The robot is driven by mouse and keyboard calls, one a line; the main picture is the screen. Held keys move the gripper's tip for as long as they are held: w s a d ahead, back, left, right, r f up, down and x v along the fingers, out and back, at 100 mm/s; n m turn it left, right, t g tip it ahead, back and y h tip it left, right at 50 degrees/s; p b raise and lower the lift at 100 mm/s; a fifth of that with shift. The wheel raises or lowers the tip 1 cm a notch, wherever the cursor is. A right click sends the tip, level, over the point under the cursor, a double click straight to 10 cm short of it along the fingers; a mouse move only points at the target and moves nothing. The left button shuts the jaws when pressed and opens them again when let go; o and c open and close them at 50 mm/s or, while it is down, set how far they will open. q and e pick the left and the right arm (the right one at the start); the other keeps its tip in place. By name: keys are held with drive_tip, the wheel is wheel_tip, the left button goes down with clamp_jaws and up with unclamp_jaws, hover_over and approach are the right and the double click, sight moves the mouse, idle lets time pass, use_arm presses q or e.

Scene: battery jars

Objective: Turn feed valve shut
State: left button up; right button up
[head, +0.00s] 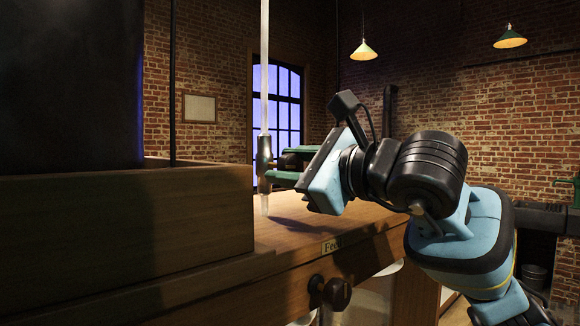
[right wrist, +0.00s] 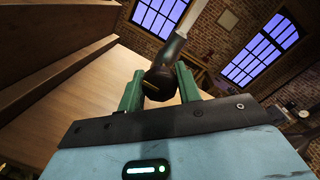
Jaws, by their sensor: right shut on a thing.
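The feed valve (head: 264,160) is a grey metal body on a thin upright glass tube (head: 264,60) above the wooden bench. In the right wrist view the valve body (right wrist: 173,48) is dark and the pale tube (right wrist: 205,17) runs up from it. My right gripper (head: 280,165) reaches in from the right at the valve's side. Its green fingers stand on either side of the valve's dark round knob (right wrist: 158,84), and the gripper (right wrist: 159,90) is shut on it. The knob's turn angle cannot be told. My left gripper is out of view.
A large wooden box (head: 130,235) with a dark panel (head: 70,80) stands close at the left. The bench front carries a partly hidden label plate (head: 331,246) and dark knobs (head: 337,293). Clear bench top (head: 285,235) lies below the valve.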

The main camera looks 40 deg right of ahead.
drive_tip(key=shift+m, duration=1)
drive_tip(key=shift+m+b, duration=0.3)
drive_tip(key=shift+m, duration=0.5)
drive_tip(key=m, duration=0.4)
drive_tip(key=shift+m+t, duration=0.4)
drive_tip(key=m, duration=0.4)
drive_tip(key=shift+h, duration=0.4)
drive_tip(key=m, duration=0.3)
drive_tip(key=shift+m+p, duration=0.3)
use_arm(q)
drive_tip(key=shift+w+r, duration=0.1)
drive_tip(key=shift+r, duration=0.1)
use_arm(e)
drive_tip(key=shift+d+m+t+h, duration=0.1)
drive_tip(key=shift+m+t+h, duration=0.25)
drive_tip(key=shift+m, duration=0.95)
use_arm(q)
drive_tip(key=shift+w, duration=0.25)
